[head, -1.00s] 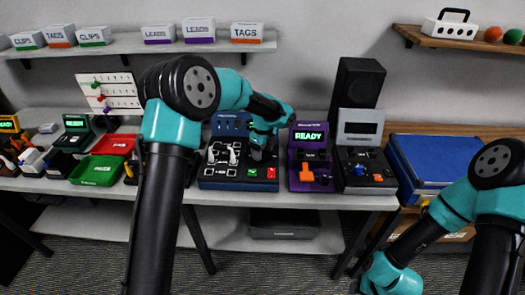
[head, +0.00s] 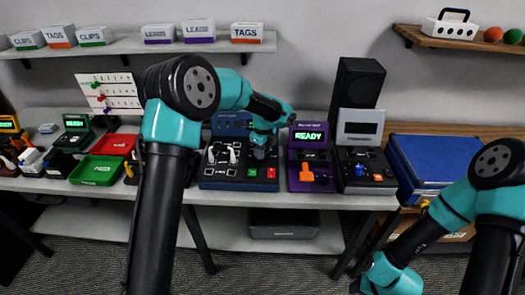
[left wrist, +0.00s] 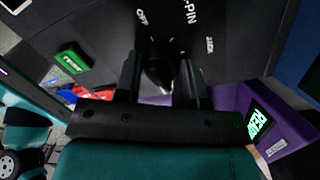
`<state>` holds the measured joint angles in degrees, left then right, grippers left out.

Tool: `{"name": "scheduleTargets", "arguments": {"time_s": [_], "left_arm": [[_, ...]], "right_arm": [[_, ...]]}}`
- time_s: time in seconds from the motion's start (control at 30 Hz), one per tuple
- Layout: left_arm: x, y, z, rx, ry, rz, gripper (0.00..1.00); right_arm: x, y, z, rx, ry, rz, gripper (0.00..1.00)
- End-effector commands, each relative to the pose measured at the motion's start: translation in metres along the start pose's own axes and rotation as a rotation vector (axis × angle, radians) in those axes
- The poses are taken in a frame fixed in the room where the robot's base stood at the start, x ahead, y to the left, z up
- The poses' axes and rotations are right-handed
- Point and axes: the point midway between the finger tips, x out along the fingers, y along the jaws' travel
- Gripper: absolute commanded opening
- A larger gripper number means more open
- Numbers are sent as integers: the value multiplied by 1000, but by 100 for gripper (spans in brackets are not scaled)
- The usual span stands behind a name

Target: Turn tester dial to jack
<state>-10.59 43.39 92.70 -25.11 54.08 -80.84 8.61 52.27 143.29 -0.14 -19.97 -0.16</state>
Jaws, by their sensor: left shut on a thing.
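The tester (head: 225,182) is a dark blue panel on the bench, left of the purple unit. Its dial (left wrist: 159,74) is a dark knob in the left wrist view, with printed labels OFF, PIN and JACK around it. My left gripper (left wrist: 160,80) is shut on the dial, one dark finger on each side. In the head view my left gripper (head: 261,152) reaches down onto the tester and hides the dial. I cannot tell clearly which label the dial points to. My right arm is at the lower right of the head view, with its gripper out of view.
The tester's green button (head: 252,173) and red button (head: 271,173) sit just in front of the gripper. The purple unit (head: 308,140) reading READY stands close on the right. A green tray (head: 97,171) and several other devices line the bench.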

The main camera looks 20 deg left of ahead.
Motion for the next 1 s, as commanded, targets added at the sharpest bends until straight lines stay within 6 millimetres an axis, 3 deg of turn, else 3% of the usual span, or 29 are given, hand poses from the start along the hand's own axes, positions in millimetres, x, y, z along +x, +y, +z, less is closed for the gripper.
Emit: {"name": "scheduleTargets", "arguments": {"time_s": [0.37, 1.0], "left_arm": [[-1, 0, 1, -225, 14, 0, 13], [-1, -1, 2, -825, 49, 0, 13]], "right_arm": [[0, 0, 0, 0, 0, 0, 43], [0, 0, 0, 0, 0, 0, 43]]}}
